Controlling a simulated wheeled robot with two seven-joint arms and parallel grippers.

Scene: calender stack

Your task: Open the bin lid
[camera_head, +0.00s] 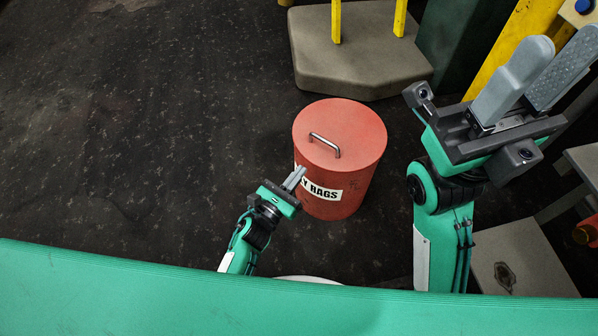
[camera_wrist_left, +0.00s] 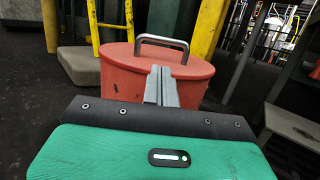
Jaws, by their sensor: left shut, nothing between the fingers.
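The red bin (camera_head: 338,190) stands on the dark floor, with a white label about rags on its side. Its round red lid (camera_head: 350,125) lies closed on top and carries a metal loop handle (camera_head: 325,145). My left gripper (camera_head: 295,178) is shut and empty at the bin's left front side, in front of the label and partly hiding it. In the left wrist view the shut fingers (camera_wrist_left: 160,86) point at the bin (camera_wrist_left: 120,75), with the handle (camera_wrist_left: 162,42) above and beyond them. My right gripper (camera_head: 560,50) is open and empty, raised at the right.
A grey base (camera_head: 365,65) with yellow posts (camera_head: 336,20) stands behind the bin. A grey step-like structure (camera_head: 520,268) is at the lower right. The floor left of the bin is clear.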

